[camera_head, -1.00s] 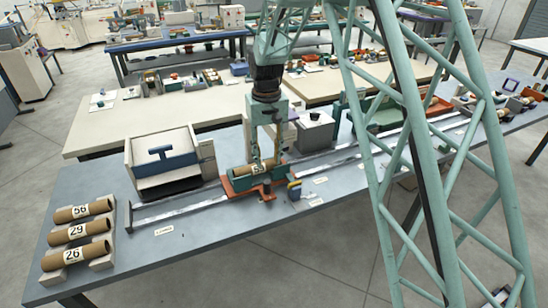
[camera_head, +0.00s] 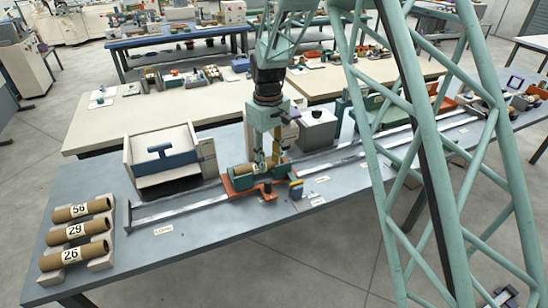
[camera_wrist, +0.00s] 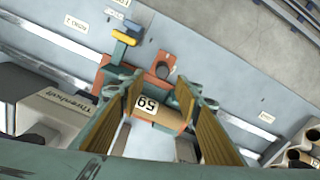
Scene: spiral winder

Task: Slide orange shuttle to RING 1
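The orange shuttle (camera_head: 236,190) sits on the rails of the long grey bench in the head view, carrying a green cradle with a cardboard tube (camera_head: 240,170) in it. In the wrist view the tube (camera_wrist: 166,114) bears the number 59 and lies between my two fingers. My gripper (camera_head: 267,166) points down over the shuttle; its fingers stand apart on either side of the tube. I cannot see clear contact. Orange parts of the shuttle (camera_wrist: 163,60) show beyond the fingertips. A small label (camera_wrist: 75,22) by the rail appears to read RING 2.
Two metal rails (camera_head: 185,208) run along the bench, with an end stop at the left. Several numbered tubes (camera_head: 80,231) rest in racks at the left. A box-like station (camera_head: 168,162) and a grey box (camera_head: 318,127) stand behind the rails. A blue and yellow piece (camera_head: 296,188) stands beside the shuttle.

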